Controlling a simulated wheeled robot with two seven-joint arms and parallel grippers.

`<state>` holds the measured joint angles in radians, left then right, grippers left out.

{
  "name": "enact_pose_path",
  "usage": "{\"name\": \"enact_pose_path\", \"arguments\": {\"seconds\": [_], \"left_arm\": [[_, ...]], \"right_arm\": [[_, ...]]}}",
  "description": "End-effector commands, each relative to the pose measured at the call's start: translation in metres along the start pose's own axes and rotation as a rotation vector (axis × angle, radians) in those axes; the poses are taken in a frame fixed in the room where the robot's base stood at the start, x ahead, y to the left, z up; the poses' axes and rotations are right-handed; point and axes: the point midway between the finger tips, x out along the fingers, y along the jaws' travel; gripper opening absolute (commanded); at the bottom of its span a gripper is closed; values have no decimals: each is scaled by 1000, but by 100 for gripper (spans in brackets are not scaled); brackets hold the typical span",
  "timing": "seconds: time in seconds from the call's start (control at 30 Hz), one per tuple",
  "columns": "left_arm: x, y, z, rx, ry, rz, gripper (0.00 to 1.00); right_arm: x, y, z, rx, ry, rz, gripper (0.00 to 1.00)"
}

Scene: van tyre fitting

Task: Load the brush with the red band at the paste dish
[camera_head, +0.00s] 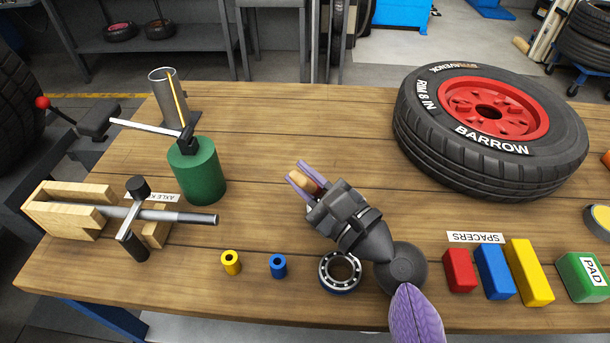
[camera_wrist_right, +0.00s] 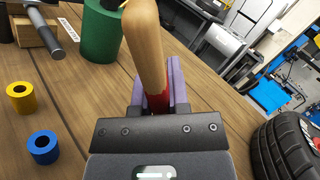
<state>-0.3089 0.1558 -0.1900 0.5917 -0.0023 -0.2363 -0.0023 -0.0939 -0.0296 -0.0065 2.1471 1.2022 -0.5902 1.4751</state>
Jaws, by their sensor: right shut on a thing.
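My right gripper (camera_head: 306,180) is over the middle of the table, shut on the brush. The brush's tan wooden handle (camera_wrist_right: 143,40) rises from the purple fingers in the right wrist view. Its red band (camera_wrist_right: 157,102) shows between the fingers there. In the head view only a short tan part of the brush (camera_head: 306,178) shows between the fingers, and its bristles are hidden. My left gripper is not in view.
A green cylinder (camera_head: 197,172), a grey tube (camera_head: 168,95) and a wooden axle stand (camera_head: 65,212) are left. Yellow (camera_head: 231,263) and blue (camera_head: 278,266) sleeves and a bearing (camera_head: 340,271) are in front. A tyre (camera_head: 425,135) and spacers (camera_head: 493,272) are right.

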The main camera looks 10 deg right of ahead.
Motion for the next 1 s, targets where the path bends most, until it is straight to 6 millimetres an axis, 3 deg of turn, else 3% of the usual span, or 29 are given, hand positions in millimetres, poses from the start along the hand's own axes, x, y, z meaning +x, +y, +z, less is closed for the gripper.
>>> {"name": "enact_pose_path", "arguments": {"seconds": [0.3,1.0], "left_arm": [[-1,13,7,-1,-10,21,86],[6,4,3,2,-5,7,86]], "right_arm": [[0,0,0,0,0,0,0],[-1,5,-7,0,0,0,0]]}}
